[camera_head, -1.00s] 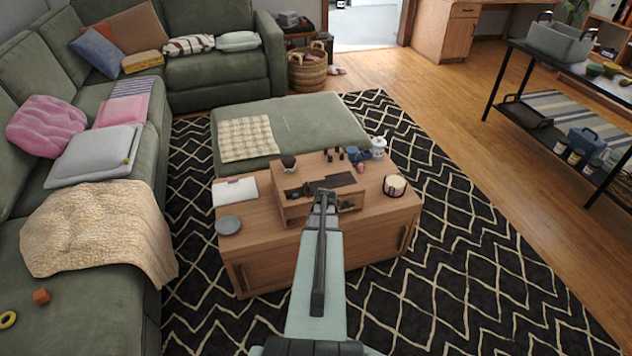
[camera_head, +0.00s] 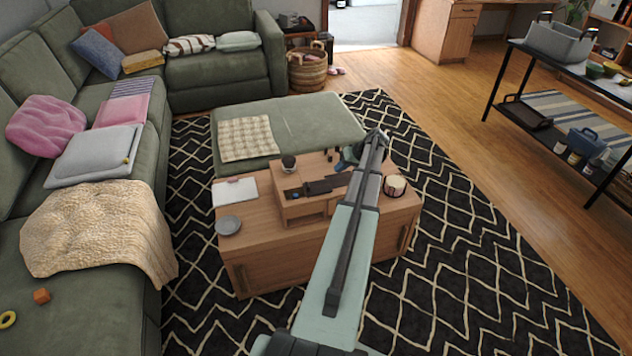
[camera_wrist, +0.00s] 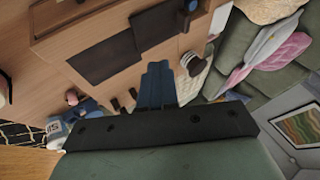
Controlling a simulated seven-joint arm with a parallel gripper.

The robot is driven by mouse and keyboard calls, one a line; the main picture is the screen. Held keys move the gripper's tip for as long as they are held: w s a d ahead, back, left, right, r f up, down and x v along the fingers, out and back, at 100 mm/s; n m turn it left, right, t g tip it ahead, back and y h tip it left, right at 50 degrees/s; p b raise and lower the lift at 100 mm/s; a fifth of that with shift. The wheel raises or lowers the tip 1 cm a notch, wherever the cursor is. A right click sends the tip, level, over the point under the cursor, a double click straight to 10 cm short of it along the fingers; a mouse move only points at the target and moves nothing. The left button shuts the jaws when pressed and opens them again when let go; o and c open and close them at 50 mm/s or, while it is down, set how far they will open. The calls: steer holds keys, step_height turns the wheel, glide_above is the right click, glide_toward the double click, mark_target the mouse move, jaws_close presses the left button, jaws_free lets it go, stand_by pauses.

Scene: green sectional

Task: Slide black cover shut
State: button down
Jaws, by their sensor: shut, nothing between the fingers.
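A small wooden box (camera_head: 290,208) stands on the wooden coffee table (camera_head: 262,262). Its top has flat dark areas side by side, seen in the head view as a dark panel (camera_head: 340,180) and a darker strip to its left. In the wrist view there are two dark rectangles, a larger one (camera_wrist: 105,60) and a second one (camera_wrist: 157,20). I cannot tell for certain which is the cover and which is an opening. My gripper (camera_head: 377,138) is shut and empty, above the table's back right, apart from the box. Its fingers (camera_wrist: 155,72) show shut in the wrist view.
A dark cup (camera_head: 288,162) stands at the box's back left. A blue mug (camera_wrist: 86,104) and a white pot (camera_wrist: 56,132) stand near my fingers. A grey plate (camera_head: 229,225) lies at the table's left.

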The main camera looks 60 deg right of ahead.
steer(key=n, duration=0.1)
glide_toward(316, 189)
steer(key=shift+n, duration=0.3)
steer(key=w+d+f, duration=0.2)
steer(key=w+f, duration=0.1)
steer(key=shift+w+d+f, duration=0.1)
steer(key=shift+w+f, duration=0.1)
steer(key=shift+w, duration=0.05)
steer(key=shift+w+a+r, duration=0.15)
steer(key=shift+w+a, duration=0.55)
steer(key=shift+a, duration=0.25)
steer(key=shift+w+a, duration=0.45)
steer(key=shift+w, duration=0.15)
steer(key=w+a, duration=0.7)
steer(key=shift+w+a, duration=0.15)
steer(key=shift+a, duration=0.05)
